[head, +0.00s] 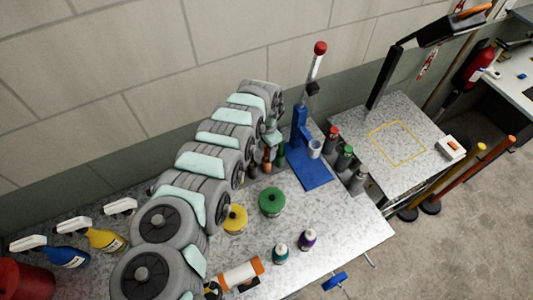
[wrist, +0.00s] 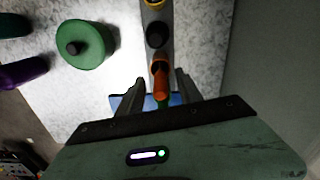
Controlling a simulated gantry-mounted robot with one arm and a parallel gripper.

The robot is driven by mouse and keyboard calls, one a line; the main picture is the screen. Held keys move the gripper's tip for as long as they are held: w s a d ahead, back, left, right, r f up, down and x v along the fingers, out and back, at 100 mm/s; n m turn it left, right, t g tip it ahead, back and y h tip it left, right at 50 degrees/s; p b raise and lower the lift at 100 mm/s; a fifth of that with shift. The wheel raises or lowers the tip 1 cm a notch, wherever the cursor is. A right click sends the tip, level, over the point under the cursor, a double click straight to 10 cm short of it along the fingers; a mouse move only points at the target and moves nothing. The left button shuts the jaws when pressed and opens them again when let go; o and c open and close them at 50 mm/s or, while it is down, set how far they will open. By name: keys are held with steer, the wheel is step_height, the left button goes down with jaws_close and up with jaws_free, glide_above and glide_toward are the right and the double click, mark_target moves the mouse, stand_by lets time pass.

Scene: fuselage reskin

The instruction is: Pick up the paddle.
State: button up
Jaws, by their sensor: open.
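I cannot tell for sure which thing is the paddle. In the wrist view my gripper (wrist: 160,86) is open, with a dark finger on each side. A slim orange-brown thing (wrist: 160,78) with a green part below it shows between the fingers; I cannot tell whether they touch it. In the head view the end of my arm is over a cluster of small brown and dark green bottles (head: 266,158), left of the blue stand (head: 303,150). The fingers are hard to make out there.
A green round container (head: 272,202), a yellow one (head: 235,219), a teal bottle (head: 280,254) and a purple bottle (head: 308,240) stand on the speckled bench (head: 345,225). Spray bottles (head: 105,240) stand at left. A second table (head: 412,165) has a yellow square outline. Bare bench lies at front right.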

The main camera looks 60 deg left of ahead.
steer(key=shift+f, duration=0.75)
steer(key=shift+c, duration=0.2)
jaws_close()
